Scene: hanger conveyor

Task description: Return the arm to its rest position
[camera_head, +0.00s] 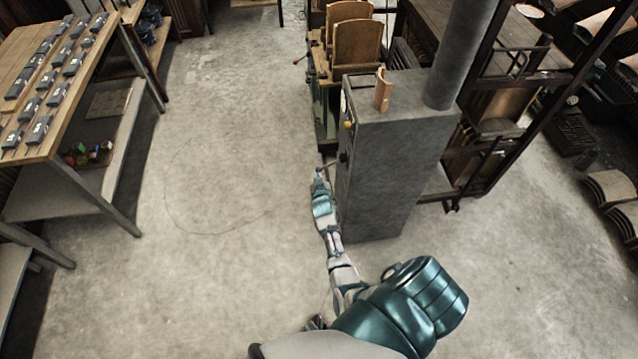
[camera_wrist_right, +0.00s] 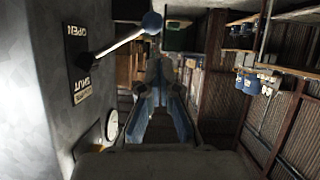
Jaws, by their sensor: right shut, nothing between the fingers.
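My right arm reaches forward in the head view, with its right gripper (camera_head: 320,181) beside the left face of a grey metal cabinet (camera_head: 385,175). In the right wrist view the gripper (camera_wrist_right: 158,68) has its fingers together with nothing between them. A lever (camera_wrist_right: 122,42) with a blue ball end sticks out from the cabinet side, just above and left of the fingers. Behind it is a dark plate (camera_wrist_right: 78,62) marked OPEN and SHUT. I cannot tell whether the gripper touches the lever. My left gripper is not in view.
A wooden table (camera_head: 62,128) with several small dark blocks stands at the left. A wooden piece (camera_head: 382,90) stands on the cabinet, and a grey pipe (camera_head: 462,50) rises from it. A dark metal rack stands at the right. The concrete floor (camera_head: 220,180) between table and cabinet is clear.

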